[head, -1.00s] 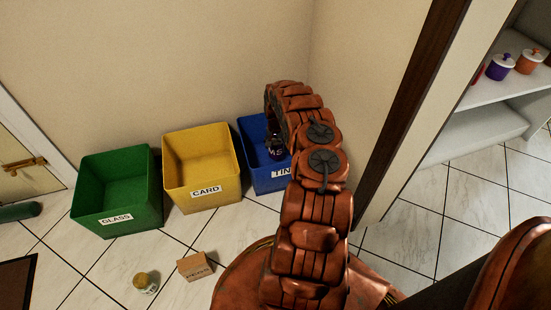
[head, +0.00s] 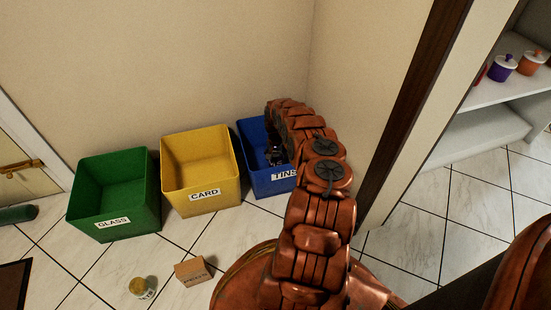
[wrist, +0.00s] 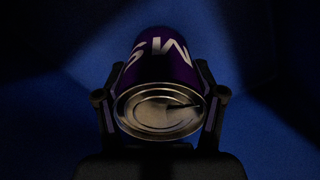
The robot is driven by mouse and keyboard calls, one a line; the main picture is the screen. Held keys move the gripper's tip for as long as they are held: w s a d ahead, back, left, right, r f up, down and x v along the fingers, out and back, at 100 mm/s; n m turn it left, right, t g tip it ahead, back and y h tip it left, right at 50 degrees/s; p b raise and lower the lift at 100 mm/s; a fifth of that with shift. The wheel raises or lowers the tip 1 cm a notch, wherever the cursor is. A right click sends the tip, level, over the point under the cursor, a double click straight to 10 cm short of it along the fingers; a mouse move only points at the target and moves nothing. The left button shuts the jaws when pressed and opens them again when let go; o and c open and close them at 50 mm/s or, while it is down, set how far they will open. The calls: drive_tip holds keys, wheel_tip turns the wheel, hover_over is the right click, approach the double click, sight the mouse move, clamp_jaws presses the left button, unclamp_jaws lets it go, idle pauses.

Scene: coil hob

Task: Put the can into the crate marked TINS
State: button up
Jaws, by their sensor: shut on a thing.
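The can (wrist: 158,75) is purple with pale lettering and a bare metal end. It lies between the two fingers of my gripper (wrist: 162,105) in the wrist view, and the gripper is shut on it. Dark blue surfaces surround the can there. In the head view the blue crate marked TINS (head: 270,183) stands at the right end of a row of crates. My arm reaches over it and hides its right part. My gripper (head: 275,155) is low within the crate's opening. Whether the can touches the crate floor I cannot tell.
A yellow crate marked CARD (head: 205,198) and a green crate marked GLASS (head: 115,225) stand to the left. A small cardboard box (head: 194,271) and a jar (head: 142,287) are on the tiled floor in front. A wall corner and door frame are close on the right.

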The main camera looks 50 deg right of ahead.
drive_tip(key=o, duration=1.8)
drive_tip(key=shift+f, duration=0.1)
drive_tip(key=shift+c, duration=0.2)
